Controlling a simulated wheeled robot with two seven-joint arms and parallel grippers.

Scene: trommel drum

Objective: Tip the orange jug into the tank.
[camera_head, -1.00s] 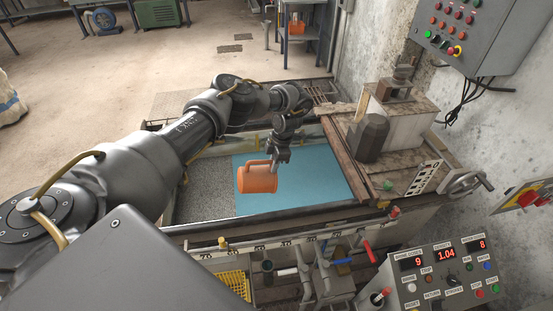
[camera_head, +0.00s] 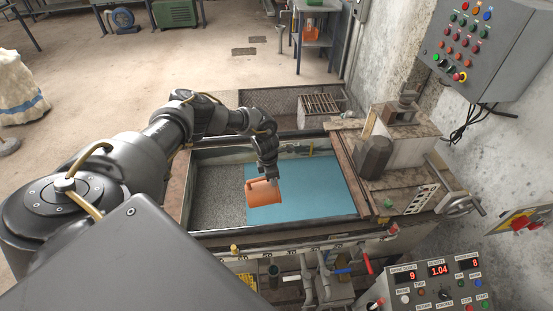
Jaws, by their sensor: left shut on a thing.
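The orange jug (camera_head: 262,192) is in the air over the tank (camera_head: 350,217), tilted with its mouth toward the left. My left gripper (camera_head: 272,180) is shut on the jug, at its upper right side. The tank holds a blue surface (camera_head: 310,190) on the right and a grey granular surface (camera_head: 218,195) on the left. The jug hangs near the line between the two. I cannot see inside the jug or whether anything flows from it. My right gripper is not in view.
A control panel with red number displays (camera_head: 438,270) stands at the front right. Valves and pipes, one with a red lever (camera_head: 367,263), line the tank's front. A machine block with a handwheel (camera_head: 462,205) sits right of the tank. A grey switch box (camera_head: 475,45) hangs on the wall.

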